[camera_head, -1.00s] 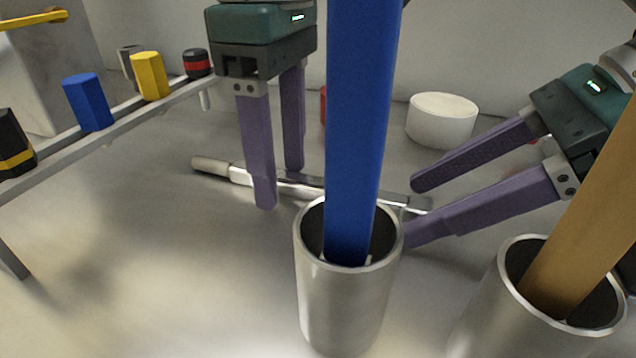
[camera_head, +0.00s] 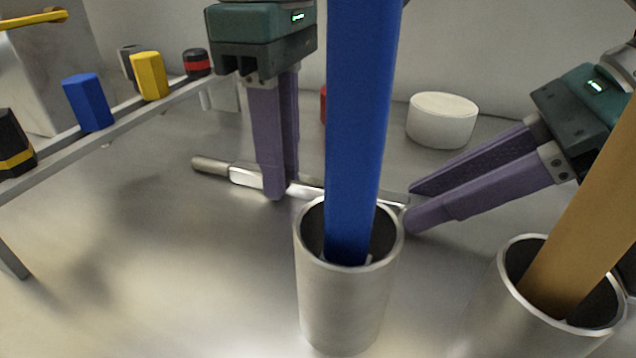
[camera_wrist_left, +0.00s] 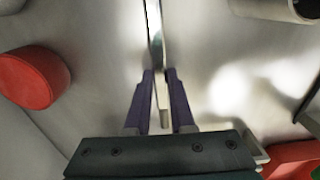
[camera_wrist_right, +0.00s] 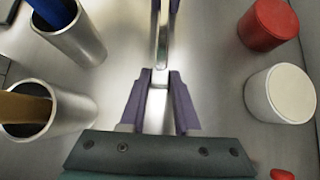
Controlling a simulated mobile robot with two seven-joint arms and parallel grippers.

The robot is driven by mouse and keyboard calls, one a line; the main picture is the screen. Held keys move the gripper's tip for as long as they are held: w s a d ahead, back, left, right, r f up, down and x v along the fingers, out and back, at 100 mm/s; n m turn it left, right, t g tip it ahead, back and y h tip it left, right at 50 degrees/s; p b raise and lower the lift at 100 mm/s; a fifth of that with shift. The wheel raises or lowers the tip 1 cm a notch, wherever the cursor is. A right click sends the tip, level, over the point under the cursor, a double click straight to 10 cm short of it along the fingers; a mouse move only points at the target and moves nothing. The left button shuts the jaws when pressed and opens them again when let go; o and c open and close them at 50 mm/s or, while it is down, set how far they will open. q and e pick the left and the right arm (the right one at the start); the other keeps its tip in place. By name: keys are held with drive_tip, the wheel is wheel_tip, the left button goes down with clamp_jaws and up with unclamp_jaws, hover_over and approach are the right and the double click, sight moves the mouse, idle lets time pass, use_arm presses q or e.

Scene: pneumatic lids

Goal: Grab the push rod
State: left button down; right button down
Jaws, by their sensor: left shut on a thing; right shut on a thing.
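The push rod (camera_head: 243,176) is a slim silver metal bar with a duller grey end at the left. It lies along the grey surface, and its middle is hidden behind the blue bar and its cup in the head view. My left gripper (camera_head: 281,190) is shut on the rod left of the blue bar. In the left wrist view the rod (camera_wrist_left: 162,100) runs between its purple fingers. My right gripper (camera_head: 409,208) is shut on the rod's right part. In the right wrist view the rod (camera_wrist_right: 157,100) sits between its fingertips.
A metal cup (camera_head: 345,300) holding a blue bar (camera_head: 355,130) stands in front of the rod. Another cup (camera_head: 500,315) holds an orange-brown bar (camera_head: 590,225) at the right. A white cylinder (camera_head: 442,122) stands behind. A rail (camera_head: 60,153) with coloured pieces is at the left.

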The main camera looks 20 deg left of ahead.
use_arm(q)
drive_tip(key=shift+r, duration=0.15)
use_arm(e)
drive_tip(key=shift+r, duration=0.15)
